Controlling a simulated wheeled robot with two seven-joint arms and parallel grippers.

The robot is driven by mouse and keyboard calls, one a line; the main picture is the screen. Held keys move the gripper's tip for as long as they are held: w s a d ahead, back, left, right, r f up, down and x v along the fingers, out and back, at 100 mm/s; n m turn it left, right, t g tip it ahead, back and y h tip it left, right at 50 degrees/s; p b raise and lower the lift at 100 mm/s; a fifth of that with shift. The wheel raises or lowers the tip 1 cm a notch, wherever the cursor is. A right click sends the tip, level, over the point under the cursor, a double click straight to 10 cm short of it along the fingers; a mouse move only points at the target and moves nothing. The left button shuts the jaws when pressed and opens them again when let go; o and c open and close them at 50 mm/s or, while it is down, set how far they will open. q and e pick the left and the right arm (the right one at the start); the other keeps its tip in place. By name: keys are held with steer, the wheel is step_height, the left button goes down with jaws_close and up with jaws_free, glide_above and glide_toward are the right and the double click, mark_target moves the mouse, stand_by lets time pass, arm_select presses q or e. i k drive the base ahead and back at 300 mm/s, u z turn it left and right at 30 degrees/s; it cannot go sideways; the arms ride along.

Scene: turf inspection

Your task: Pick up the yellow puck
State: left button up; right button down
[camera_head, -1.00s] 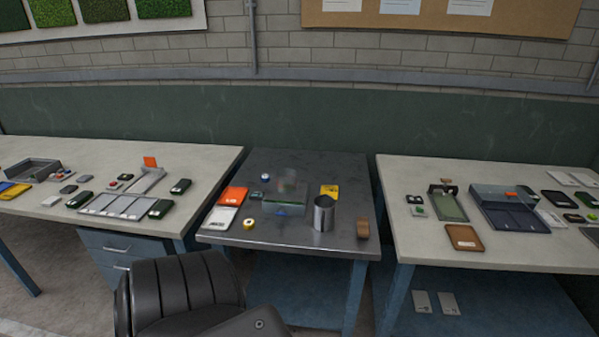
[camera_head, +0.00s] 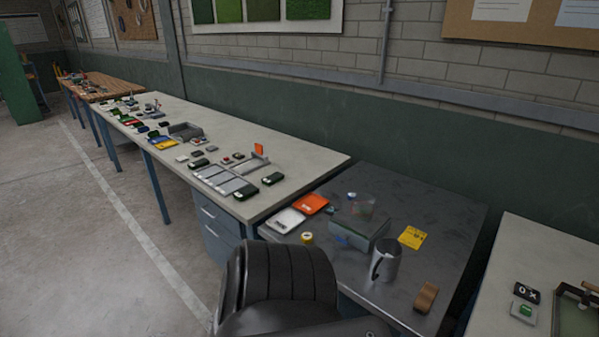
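A small yellow round piece (camera_head: 307,238), which looks like the yellow puck, lies near the front left edge of the dark metal table (camera_head: 440,215). It is small in the view, so its exact shape is hard to tell. It lies just right of a white flat item (camera_head: 286,221) and apart from it. Neither of my grippers is in view.
A metal mug (camera_head: 385,262), a clear box (camera_head: 357,230), an orange item (camera_head: 311,203), a yellow card (camera_head: 412,237) and a brown block (camera_head: 426,297) share the dark table. Long benches run left.

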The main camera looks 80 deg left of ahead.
mark_target(306, 237)
steer(key=u, duration=0.9)
steer(key=i, duration=0.85)
steer(key=u, duration=0.95)
